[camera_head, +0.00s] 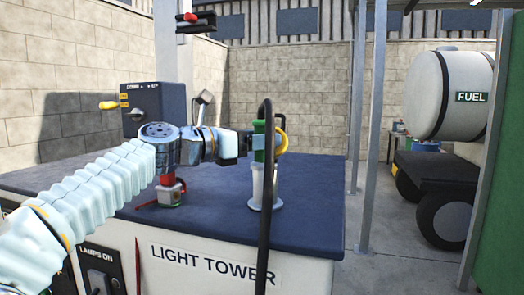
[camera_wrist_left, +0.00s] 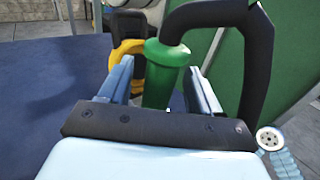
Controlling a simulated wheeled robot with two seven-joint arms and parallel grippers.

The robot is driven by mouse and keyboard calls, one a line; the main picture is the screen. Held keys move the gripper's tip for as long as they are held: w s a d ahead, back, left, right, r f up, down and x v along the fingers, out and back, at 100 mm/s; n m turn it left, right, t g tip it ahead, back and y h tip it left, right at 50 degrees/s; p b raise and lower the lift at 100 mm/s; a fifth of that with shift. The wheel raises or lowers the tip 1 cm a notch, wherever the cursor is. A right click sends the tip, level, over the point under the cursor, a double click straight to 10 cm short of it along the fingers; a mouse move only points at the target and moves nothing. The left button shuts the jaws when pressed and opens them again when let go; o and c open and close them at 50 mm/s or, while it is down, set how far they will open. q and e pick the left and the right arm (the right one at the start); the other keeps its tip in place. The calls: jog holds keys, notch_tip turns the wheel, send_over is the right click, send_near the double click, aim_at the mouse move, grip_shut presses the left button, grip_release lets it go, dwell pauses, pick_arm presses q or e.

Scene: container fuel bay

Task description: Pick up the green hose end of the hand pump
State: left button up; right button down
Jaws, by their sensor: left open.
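The green hose end (camera_head: 259,141) stands upright above a white holder (camera_head: 264,186) on the dark blue top of the light tower. A black hose (camera_head: 265,220) arches from its top and hangs down over the front edge. My left gripper (camera_head: 246,143) reaches it from the left. In the left wrist view my open left gripper (camera_wrist_left: 159,68) has one finger on each side of the green hose end (camera_wrist_left: 165,75). Whether the fingers touch it I cannot tell. My right gripper is not in view.
A yellow curved part (camera_head: 282,140) is just behind the green hose end. A dark control box (camera_head: 156,109) with a yellow handle stands at the back left of the light tower top (camera_head: 315,210). A white fuel tank (camera_head: 445,92) is at the right, beyond grey posts.

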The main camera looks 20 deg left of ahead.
pick_arm(q)
jog(key=shift+w+d, duration=0.25)
grip_shut()
jog(key=shift+r+p, duration=0.3)
jog(key=shift+r, duration=0.2)
notch_tip(320, 180, up, 7)
jog(key=shift+f+p, duration=0.1)
jog(key=shift+p, duration=0.8)
jog(key=shift+r, duration=1.15)
jog(key=shift+a, duration=0.1)
